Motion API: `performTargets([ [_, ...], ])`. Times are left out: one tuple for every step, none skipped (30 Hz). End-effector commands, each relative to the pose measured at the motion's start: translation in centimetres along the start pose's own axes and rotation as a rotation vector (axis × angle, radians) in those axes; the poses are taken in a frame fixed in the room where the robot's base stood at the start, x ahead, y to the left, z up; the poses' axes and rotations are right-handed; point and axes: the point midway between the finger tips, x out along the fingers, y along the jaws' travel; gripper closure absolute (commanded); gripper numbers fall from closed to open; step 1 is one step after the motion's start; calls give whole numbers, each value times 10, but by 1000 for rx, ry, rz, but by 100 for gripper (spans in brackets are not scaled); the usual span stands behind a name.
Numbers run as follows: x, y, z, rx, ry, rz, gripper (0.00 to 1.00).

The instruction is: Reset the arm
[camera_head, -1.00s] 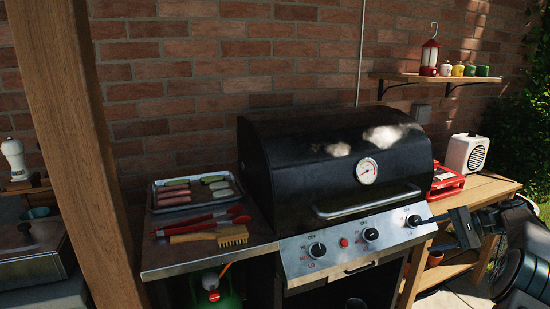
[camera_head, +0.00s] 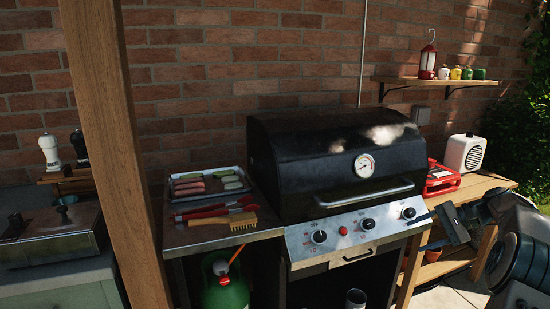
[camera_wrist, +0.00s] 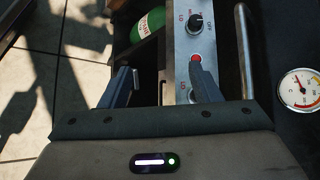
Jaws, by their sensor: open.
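My gripper (camera_head: 418,233) is at the right in the head view, in front of the right end of the grill's control panel. Its fingers point left, and it is apart from the knobs as far as I can see. In the wrist view my gripper (camera_wrist: 160,72) has its two fingers spread with nothing between them. The black grill (camera_head: 330,165) has its lid shut. Its steel panel carries several knobs and a red button (camera_head: 343,231); the button also shows beside the right finger in the wrist view (camera_wrist: 196,58).
A steel tray (camera_head: 208,194) of food, red tongs and a brush (camera_head: 223,221) lie on the left side shelf. A green gas bottle (camera_head: 225,290) stands below. A red case (camera_head: 441,180) and a white speaker (camera_head: 464,153) are on the wooden table at right. A wooden post (camera_head: 115,150) stands at left.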

Motion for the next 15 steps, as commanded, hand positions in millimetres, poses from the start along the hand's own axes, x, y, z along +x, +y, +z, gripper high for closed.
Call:
performTargets([
  [5,-10,10,-9,4,25,43],
  [8,-13,14,-12,7,41,43],
  [13,-19,22,-19,11,62,43],
  [17,-22,27,-23,16,79,43],
  [20,-26,33,-29,21,99,43],
  [26,-32,43,-38,28,126,43],
  [30,-36,50,-46,36,148,43],
  [34,-40,59,-55,42,173,43],
  [41,-46,72,-70,54,209,43],
  [46,-50,83,-82,63,236,43],
  [50,-53,94,-95,72,266,43],
  [56,-56,108,-113,86,302,43],
  [60,-58,118,-126,97,329,43],
  [64,-60,129,-141,107,356,43],
  [68,-61,143,-161,121,390,43],
])
